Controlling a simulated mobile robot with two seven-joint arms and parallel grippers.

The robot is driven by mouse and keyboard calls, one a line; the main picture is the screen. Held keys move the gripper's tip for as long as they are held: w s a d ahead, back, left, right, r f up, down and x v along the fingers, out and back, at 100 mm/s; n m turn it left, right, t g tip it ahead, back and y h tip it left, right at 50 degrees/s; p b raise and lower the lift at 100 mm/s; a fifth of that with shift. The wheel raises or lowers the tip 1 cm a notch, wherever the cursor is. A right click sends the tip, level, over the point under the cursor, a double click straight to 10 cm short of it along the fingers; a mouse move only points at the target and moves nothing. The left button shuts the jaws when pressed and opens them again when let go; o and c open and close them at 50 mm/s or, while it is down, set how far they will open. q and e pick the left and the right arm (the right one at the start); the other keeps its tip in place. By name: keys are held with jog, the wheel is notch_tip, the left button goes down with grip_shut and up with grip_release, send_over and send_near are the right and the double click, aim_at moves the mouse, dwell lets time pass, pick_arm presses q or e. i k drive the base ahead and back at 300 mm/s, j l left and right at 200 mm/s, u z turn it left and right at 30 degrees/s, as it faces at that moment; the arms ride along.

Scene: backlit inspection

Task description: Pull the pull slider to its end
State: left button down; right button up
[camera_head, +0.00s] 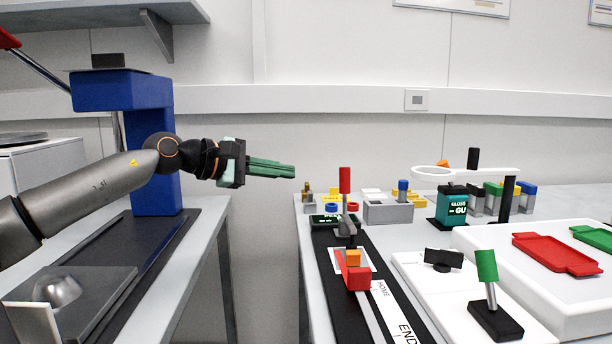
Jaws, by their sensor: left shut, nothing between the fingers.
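The pull slider is a red block (357,277) with an orange piece on top. It sits on a narrow grey rail (373,322) on a black base on the right-hand table. It stands beside the HOME end of a white label strip (384,300); the END marking is nearer to me. My left gripper (292,171) reaches in from the left, with its green fingers shut and empty. It hangs in the air left of the slider and above it, over the gap between the tables, touching nothing. My right gripper is not in view.
A lever with a red handle (345,181) rises behind the slider. A green-handled lever (487,266) and a black knob (443,258) are to its right. A white tray (566,310) holds red and green pieces. A blue press-like frame (120,92) stands behind my left arm.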

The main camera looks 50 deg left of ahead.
aim_at(358, 278)
jog(key=k+l, duration=0.2)
jog(key=l, duration=0.15)
jog(key=k+l, duration=0.25)
jog(key=l, duration=0.15)
jog(key=k+l, duration=0.2)
jog(key=l, duration=0.15)
